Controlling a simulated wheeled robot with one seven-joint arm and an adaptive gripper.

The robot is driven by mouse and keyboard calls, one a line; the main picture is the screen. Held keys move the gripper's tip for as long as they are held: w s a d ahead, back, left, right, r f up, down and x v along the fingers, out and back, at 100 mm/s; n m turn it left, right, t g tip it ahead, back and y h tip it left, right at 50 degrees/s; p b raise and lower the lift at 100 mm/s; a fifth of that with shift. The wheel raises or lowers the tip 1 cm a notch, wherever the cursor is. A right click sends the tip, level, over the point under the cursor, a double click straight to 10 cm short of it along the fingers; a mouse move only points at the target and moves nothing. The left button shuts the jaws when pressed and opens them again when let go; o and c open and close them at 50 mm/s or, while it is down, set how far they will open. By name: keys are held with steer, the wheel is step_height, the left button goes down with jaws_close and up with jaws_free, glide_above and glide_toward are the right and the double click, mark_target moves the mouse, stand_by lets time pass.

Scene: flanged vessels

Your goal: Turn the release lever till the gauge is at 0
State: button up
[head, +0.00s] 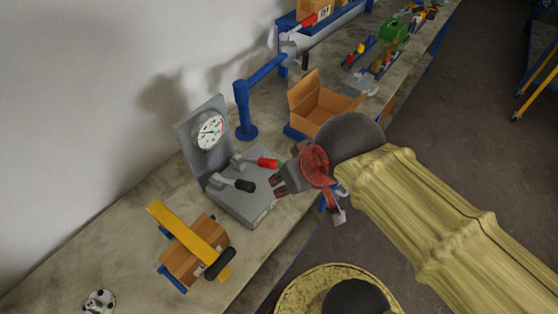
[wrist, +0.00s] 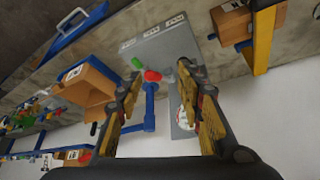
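A grey stand on the bench has an upright back plate with a white round gauge (head: 209,131); its reading is too small to tell. On its base are a lever with a red handle (head: 267,162) and a lever with a black handle (head: 245,185). I cannot tell which is the release lever. My gripper (head: 277,186) is beside the base's right side, open and empty. In the wrist view, the red handle (wrist: 152,76) shows between the open fingers, apart from them, with a green knob (wrist: 137,63) beyond. The right finger partly hides the gauge (wrist: 187,115).
A blue post (head: 243,110) stands behind the stand, and an open cardboard box (head: 318,102) is farther back. A cardboard box with a yellow bar (head: 178,230) lies in front. The front left bench is mostly clear.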

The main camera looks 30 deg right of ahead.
steer(key=w+d+r+n+g+p, duration=0.15)
steer(key=w+p, duration=0.25)
steer(key=w, duration=0.5)
steer(key=n+g+y+p, duration=0.2)
steer(key=n+g+p, duration=0.15)
steer(key=p, duration=0.25)
glide_above(281, 162)
steer(key=s+a, duration=0.1)
step_height(281, 162, down, 9)
steer(key=m, duration=0.1)
step_height(281, 162, down, 9)
steer(key=w+d+n+g+p, duration=0.1)
steer(key=w+d+g+p, duration=0.1)
steer(key=d+p, duration=0.1)
steer(key=shift+y, duration=0.3)
steer(key=shift+x, duration=3.9)
steer(key=shift+c, duration=1.3)
jaws_close()
